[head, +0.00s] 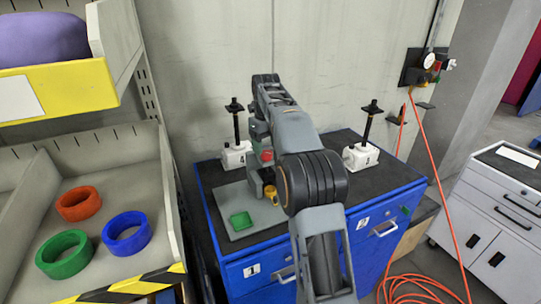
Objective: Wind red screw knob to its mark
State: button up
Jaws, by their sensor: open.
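A small red part (267,155), which looks like the red screw knob, shows just left of my arm, above the blue cabinet's top. My arm hides much of what is around it. My gripper (257,182) points down there, beside or around the red part; I cannot tell which. It is small and partly covered, and looks open. A yellow part (271,194) shows just below. Whether the knob is touched, and where its mark is, cannot be seen.
White-based jacks with black screws stand behind left (236,154) and right (361,156) on the blue cabinet (405,192). A shelf with coloured rings (127,233) is left; an orange hose (440,195) hangs right.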

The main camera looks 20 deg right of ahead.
jog(key=shift+f, duration=1.5)
